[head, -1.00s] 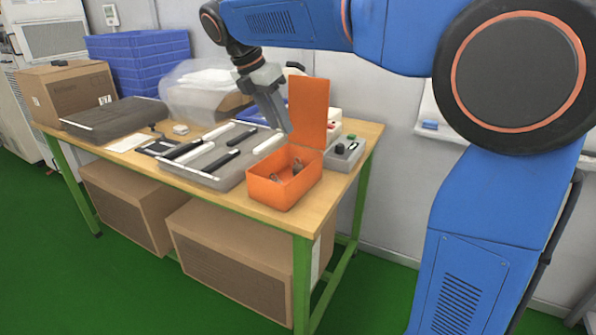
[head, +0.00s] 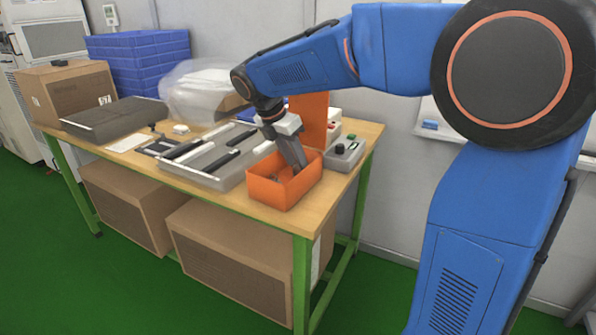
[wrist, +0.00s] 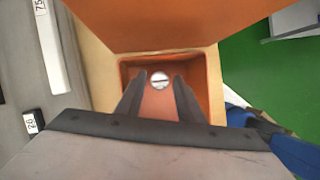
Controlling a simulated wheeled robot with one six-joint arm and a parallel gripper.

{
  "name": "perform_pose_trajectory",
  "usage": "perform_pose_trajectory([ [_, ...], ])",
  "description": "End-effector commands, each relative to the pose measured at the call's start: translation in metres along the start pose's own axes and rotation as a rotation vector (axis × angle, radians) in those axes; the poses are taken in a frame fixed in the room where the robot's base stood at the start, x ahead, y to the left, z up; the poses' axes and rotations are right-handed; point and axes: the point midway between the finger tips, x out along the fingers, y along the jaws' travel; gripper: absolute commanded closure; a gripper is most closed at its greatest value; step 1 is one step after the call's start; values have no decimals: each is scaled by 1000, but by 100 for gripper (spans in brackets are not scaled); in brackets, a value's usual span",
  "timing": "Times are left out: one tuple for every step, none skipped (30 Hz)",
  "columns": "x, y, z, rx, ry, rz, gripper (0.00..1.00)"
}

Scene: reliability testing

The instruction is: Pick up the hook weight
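The orange box (head: 270,190) stands open on the table's near right part, its lid (head: 308,115) raised at the back. My gripper (head: 300,168) points down into the box. In the wrist view my gripper (wrist: 158,88) has its two dark fingers apart, inside the box opening. A small round silver thing, likely the hook weight (wrist: 159,80), lies on the box floor between and just beyond the fingertips. I see no contact with it. In the head view the gripper and box wall hide it.
A grey tray (head: 224,182) with black and white bars lies left of the box. A grey device with buttons (head: 344,152) stands to its right. Blue crates (head: 138,60) and a carton (head: 65,92) are at the back left. The raised lid stands close behind my gripper.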

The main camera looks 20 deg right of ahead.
Motion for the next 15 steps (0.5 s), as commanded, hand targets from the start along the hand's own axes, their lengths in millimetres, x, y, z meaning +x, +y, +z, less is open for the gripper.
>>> perform_pose_trajectory([
  [6, 0, 0, 0, 0, -2, 66],
  [9, 0, 0, 1, 0, -1, 66],
  [12, 0, 0, 1, 0, 0, 66],
  [14, 0, 0, 1, 0, 0, 66],
  [15, 0, 0, 1, 0, -1, 66],
  [16, 0, 0, 1, 0, -1, 66],
  [16, 0, 0, 1, 0, -1, 66],
  [17, 0, 0, 1, 0, -1, 66],
  [16, 0, 0, 1, 0, 0, 66],
  [16, 0, 0, 1, 0, 0, 66],
  [16, 0, 0, 1, 0, 0, 66],
  [16, 0, 0, 1, 0, 0, 66],
  [16, 0, 0, 1, 0, 0, 71],
  [16, 0, 0, 1, 0, 0, 78],
  [16, 0, 0, 1, 0, 0, 87],
])
